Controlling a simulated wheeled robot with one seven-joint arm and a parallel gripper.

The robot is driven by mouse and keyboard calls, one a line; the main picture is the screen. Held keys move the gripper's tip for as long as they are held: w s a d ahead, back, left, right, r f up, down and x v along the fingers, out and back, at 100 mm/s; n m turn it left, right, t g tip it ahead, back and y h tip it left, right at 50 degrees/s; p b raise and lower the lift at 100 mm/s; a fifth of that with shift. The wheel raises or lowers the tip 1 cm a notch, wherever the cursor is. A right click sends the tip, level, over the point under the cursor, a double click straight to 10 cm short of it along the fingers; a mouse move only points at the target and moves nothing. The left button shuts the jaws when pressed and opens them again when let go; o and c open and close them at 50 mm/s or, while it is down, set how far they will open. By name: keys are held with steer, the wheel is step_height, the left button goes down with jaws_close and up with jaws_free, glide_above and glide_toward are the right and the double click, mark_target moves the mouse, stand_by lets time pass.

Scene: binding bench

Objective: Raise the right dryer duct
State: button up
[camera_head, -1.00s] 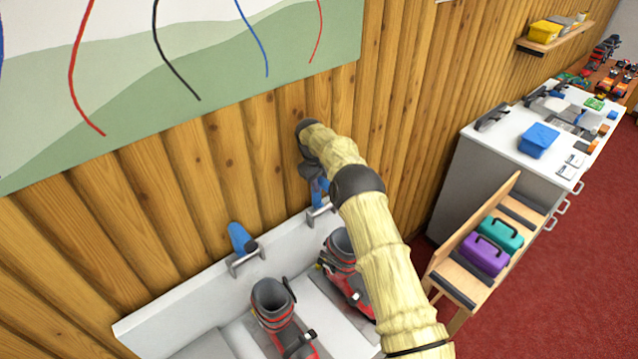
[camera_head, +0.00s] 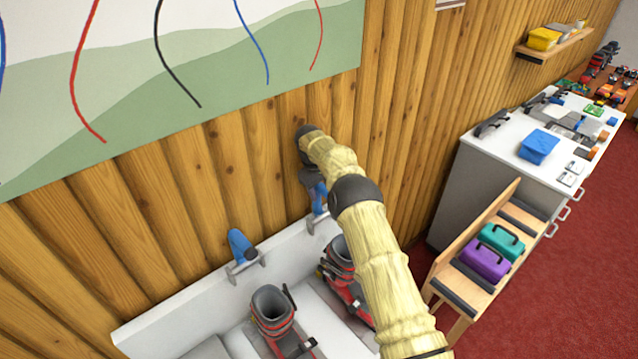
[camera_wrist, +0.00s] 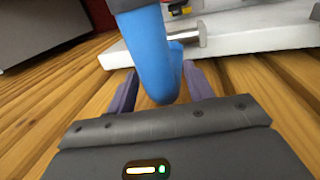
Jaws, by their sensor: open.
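The right dryer duct, a blue tube, shows partly in the head view (camera_head: 319,203), above the right bracket of the white dryer and behind my gripper. In the wrist view the blue duct (camera_wrist: 150,55) comes down from the top and lies between my two fingers. My gripper (camera_wrist: 161,88) is open, with one dark finger on each side of the duct. I cannot tell whether either finger touches it. In the head view my gripper (camera_head: 314,184) is close to the wooden wall, at the duct's upper part.
The left blue duct (camera_head: 240,244) stands on its own bracket. Red and grey boots (camera_head: 272,312) rest on the white dryer (camera_head: 170,320) below. A wooden bench (camera_head: 450,262) with cases and a white counter (camera_head: 500,150) stand to the right. The wall is close behind.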

steer(key=shift+a+r+b, duration=0.1)
steer(key=shift+r+b, duration=0.25)
steer(key=shift+r, duration=0.15)
step_height(320, 180, up, 16)
steer(key=s+a+p, duration=0.1)
steer(key=s+a, duration=0.1)
steer(key=shift+a, duration=0.35)
steer(key=shift+w, duration=0.1)
